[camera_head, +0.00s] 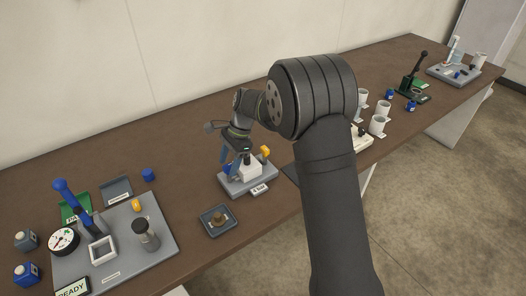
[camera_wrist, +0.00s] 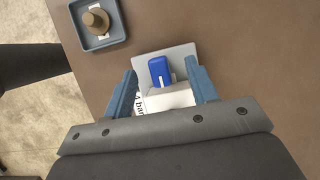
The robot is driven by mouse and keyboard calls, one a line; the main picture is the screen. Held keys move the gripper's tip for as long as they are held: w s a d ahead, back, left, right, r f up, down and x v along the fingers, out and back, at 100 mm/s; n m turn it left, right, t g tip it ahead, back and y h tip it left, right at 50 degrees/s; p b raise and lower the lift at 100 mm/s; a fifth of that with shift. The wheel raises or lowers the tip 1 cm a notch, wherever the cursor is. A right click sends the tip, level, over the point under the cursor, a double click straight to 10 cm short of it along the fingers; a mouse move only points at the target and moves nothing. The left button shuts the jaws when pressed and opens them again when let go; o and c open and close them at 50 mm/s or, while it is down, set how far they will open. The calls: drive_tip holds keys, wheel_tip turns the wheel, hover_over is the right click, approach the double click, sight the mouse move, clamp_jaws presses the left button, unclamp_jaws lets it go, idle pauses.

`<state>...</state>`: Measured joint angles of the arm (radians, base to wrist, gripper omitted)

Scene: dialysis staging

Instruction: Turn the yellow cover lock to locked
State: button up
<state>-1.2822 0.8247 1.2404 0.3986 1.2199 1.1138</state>
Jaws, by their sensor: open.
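Two yellow parts show in the head view. One yellow knob (camera_head: 265,151) stands at the right of a small grey station with a white block (camera_head: 250,170), close beside my gripper. Another yellow piece (camera_head: 136,205) sits on the large grey board at left. I cannot tell which is the cover lock. My gripper (camera_head: 238,158) is over the small station, fingers pointing down. In the wrist view my gripper (camera_wrist: 162,71) is open, its blue fingers apart on either side of a blue block (camera_wrist: 160,71) and the white block (camera_wrist: 168,97). No yellow shows there.
A dark tray (camera_head: 217,220) with a brown knob is in front of the station; the tray also shows in the wrist view (camera_wrist: 82,30). The left board (camera_head: 165,250) carries a blue lever, gauge and cylinder. White cups (camera_head: 378,124) stand right, behind my arm.

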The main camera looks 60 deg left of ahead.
drive_tip(key=w+a+r+t, duration=0.1)
drive_tip(key=w+r+t, duration=0.2)
drive_tip(key=w+r, duration=0.7)
drive_tip(key=t, duration=0.1)
approach(265, 148)
wheel_tip(265, 148, down, 9)
drive_tip(key=shift+s+r, duration=0.15)
drive_tip(key=shift+r, duration=0.05)
drive_tip(key=c, duration=1)
